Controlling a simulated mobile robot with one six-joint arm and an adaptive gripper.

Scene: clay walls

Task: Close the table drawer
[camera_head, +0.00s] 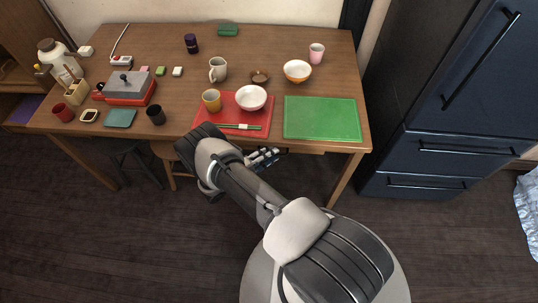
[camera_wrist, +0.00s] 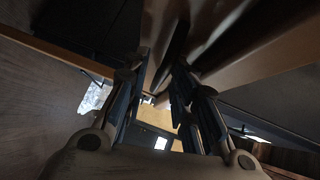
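The wooden table (camera_head: 150,40) stands against the wall, with its front edge towards me. My gripper (camera_head: 265,157) is just in front of and below that edge, below the red placemat. The drawer cannot be picked out clearly; my arm and the tabletop hide much of the table's front, so I cannot tell how far it is open. In the wrist view my gripper (camera_wrist: 161,70) has its two fingers apart with nothing between them. Brown wooden surfaces of the table (camera_wrist: 265,55) lie close beyond the fingers, in shadow.
Stools (camera_head: 131,160) stand below the table. A dark blue fridge (camera_head: 435,100) stands right. The floor at front left is clear.

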